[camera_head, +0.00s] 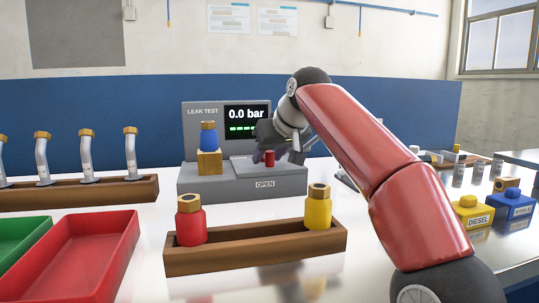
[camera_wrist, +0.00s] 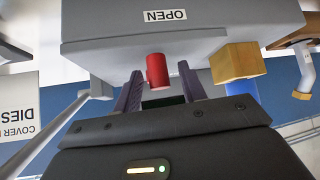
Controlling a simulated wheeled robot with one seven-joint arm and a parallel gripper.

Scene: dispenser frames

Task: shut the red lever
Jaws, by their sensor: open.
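The red lever (camera_head: 269,158) is a short red cylinder on the grey leak-test machine (camera_head: 240,185), above its OPEN label. In the wrist view, which appears upside down, the red lever (camera_wrist: 157,70) shows between the two purple-grey fingers of my gripper (camera_wrist: 160,82). The fingers are apart, with a gap on either side of the lever. I cannot tell whether either finger touches it. In the head view my gripper (camera_head: 270,138) is just above and behind the lever, partly hidden by my arm.
In front is a wooden rack (camera_head: 255,249) with red (camera_head: 191,226) and yellow (camera_head: 318,212) bottles. Red (camera_head: 75,262) and green trays lie left; yellow and blue containers (camera_head: 513,203) stand right.

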